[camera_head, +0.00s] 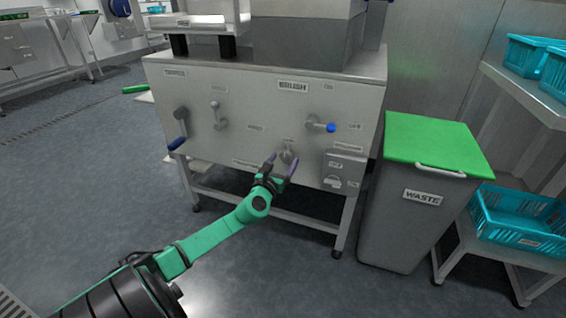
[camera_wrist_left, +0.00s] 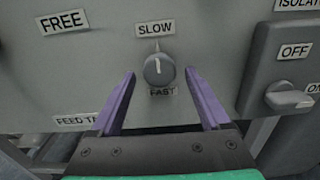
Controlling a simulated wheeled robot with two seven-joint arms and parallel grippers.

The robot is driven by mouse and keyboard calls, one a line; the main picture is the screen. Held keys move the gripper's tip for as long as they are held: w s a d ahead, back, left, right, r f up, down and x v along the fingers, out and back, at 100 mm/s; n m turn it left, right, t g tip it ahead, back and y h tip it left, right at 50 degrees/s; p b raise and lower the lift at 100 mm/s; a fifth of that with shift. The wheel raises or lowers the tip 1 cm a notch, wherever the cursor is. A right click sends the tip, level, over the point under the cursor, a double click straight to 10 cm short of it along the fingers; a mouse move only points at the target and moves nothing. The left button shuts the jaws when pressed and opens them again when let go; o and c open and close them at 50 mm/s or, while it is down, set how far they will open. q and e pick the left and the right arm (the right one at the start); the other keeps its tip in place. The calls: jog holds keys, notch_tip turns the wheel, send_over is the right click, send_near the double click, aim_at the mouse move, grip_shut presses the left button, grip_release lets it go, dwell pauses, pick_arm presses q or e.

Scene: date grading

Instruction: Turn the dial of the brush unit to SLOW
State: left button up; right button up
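The brush unit (camera_head: 235,110) is a grey metal cabinet with labelled controls on its front. Its dial (camera_wrist_left: 158,71) is a round grey knob, with the SLOW label (camera_wrist_left: 155,29) above it and the FAST label (camera_wrist_left: 162,91) partly hidden below it. A pale mark on the knob runs roughly upright; which end is the pointer is hard to tell. The dial also shows small in the head view (camera_head: 287,156). My left gripper (camera_head: 282,162) is open, its purple fingers either side of the dial and apart from it in the left wrist view (camera_wrist_left: 160,76). My right gripper is not seen.
An OFF/ON switch (camera_wrist_left: 289,98) sits right of the dial. A blue-tipped lever (camera_head: 330,127) is up to the right, and other handles are to the left. A grey waste bin (camera_head: 400,230) with a green lid stands right of the unit. Floor on the left is mostly clear.

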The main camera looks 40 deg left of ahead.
pick_arm(q)
jog(key=p+v, duration=0.3)
jog(key=v, duration=1.1)
jog(key=shift+s+p, duration=0.25)
jog(key=shift+p, duration=0.05)
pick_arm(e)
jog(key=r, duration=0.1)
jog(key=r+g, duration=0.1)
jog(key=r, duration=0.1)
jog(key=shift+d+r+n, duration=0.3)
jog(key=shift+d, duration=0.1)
pick_arm(q)
jog(key=shift+d, duration=0.1)
